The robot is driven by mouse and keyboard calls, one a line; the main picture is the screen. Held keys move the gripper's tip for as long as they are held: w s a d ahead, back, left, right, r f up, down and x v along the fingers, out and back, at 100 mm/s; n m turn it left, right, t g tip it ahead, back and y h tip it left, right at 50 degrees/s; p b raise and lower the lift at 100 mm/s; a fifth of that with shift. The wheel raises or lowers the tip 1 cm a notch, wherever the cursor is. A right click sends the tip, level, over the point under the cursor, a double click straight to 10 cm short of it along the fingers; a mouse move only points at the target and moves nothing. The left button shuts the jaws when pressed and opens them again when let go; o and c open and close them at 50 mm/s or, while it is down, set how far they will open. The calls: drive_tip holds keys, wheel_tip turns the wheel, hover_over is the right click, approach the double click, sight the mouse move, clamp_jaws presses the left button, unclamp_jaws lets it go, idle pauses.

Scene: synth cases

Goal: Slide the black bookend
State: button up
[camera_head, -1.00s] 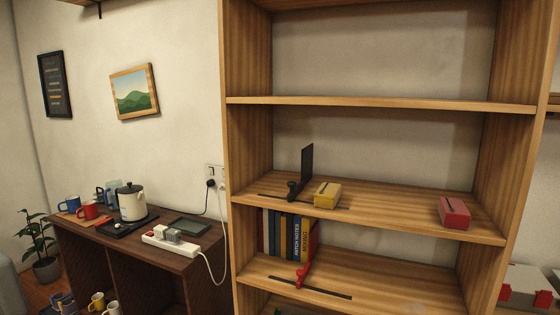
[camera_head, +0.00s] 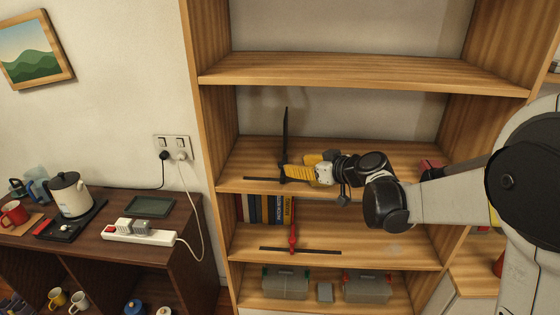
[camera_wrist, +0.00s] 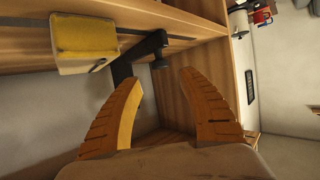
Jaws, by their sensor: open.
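The black bookend (camera_head: 286,128) stands upright on the middle shelf, over a dark slot (camera_head: 258,179) that runs along the shelf. My gripper (camera_head: 286,173) has come in from the right, with its yellow fingers at the foot of the bookend. In the wrist view, my gripper (camera_wrist: 157,74) is open, its two fingers spread wide. The bookend's dark arm and knob (camera_wrist: 150,46) show just beyond and between the fingertips. I cannot tell whether a finger touches it. The bookend's foot is partly hidden by the fingers in the head view.
A yellow box (camera_wrist: 85,42) sits close beside the bookend; in the head view it is mostly behind my gripper. A red box (camera_head: 430,164) stands farther right, partly behind my arm. The shelf below holds books (camera_head: 262,208) and a red bookend (camera_head: 293,236). The shelf above (camera_head: 360,72) is empty.

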sight(283, 163)
drive_tip(key=x, duration=0.7)
drive_tip(key=shift+w+a+f, duration=0.15)
drive_tip(key=shift+a, duration=0.1)
